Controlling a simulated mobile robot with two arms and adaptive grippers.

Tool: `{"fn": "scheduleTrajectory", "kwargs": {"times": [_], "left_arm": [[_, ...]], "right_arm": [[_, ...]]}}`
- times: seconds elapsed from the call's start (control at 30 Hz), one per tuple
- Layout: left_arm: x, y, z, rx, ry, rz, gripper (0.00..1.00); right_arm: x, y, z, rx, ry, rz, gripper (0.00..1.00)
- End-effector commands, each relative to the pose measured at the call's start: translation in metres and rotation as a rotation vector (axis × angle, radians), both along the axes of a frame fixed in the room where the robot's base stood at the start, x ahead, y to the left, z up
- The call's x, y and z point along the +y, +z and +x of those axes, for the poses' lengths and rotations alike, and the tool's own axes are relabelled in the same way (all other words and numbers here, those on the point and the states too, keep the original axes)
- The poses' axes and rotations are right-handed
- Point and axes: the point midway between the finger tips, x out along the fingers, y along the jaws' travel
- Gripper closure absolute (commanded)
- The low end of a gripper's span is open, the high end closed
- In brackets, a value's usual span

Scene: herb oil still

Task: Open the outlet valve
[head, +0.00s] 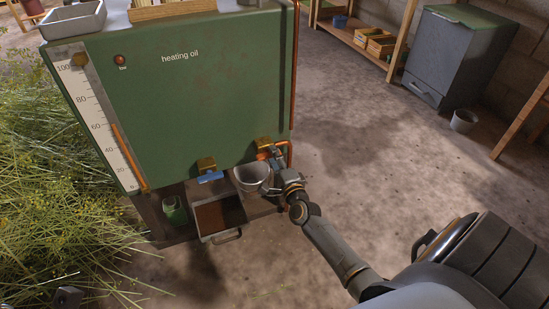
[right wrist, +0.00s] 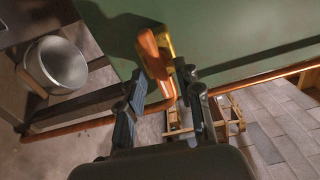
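The green tank (head: 215,100) marked "heating oil" has two valves low on its front. One has a blue handle (head: 210,177) on a brass body. The other, to its right, has an orange handle (head: 264,156), also seen in the right wrist view (right wrist: 152,55), on a brass body (right wrist: 168,42). No label shows which is the outlet. My right gripper (right wrist: 161,73) is open, its two fingers apart on either side of the orange handle's near end. I cannot tell whether they touch it. A small grey part at the head view's bottom left may be my left gripper (head: 68,297).
A grey bucket (head: 253,178) is below the orange valve, beside an open drawer (head: 219,213) with brown contents. A copper pipe (right wrist: 85,127) runs by the tank's lower edge. Cut herbs (head: 60,190) lie on the left. The floor (head: 350,120) at the right is mostly clear.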

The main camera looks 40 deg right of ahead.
Motion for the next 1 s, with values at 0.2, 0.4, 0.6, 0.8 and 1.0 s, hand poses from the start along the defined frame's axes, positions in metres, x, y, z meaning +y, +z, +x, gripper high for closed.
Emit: {"fn": "scheduleTrajectory", "kwargs": {"times": [0.2,0.4,0.6,0.8,1.0], "left_arm": [[0.000,0.000,0.000,0.000,0.001,0.000,0.60],[0.000,0.001,0.000,-0.001,0.001,-0.001,0.60],[0.000,0.001,0.000,0.000,0.001,0.000,0.60],[0.000,0.000,0.000,0.000,0.001,0.000,0.60],[0.000,0.000,0.000,0.000,0.001,0.000,0.60]], "right_arm": [[0.000,0.000,0.000,-0.001,-0.001,-0.001,0.65],[0.003,-0.001,-0.014,0.001,-0.001,0.000,0.65],[0.012,-0.001,-0.053,0.002,-0.001,0.000,0.65],[0.021,-0.001,-0.091,0.002,0.000,-0.001,0.65],[0.027,0.000,-0.113,0.001,0.000,-0.001,0.65]]}}
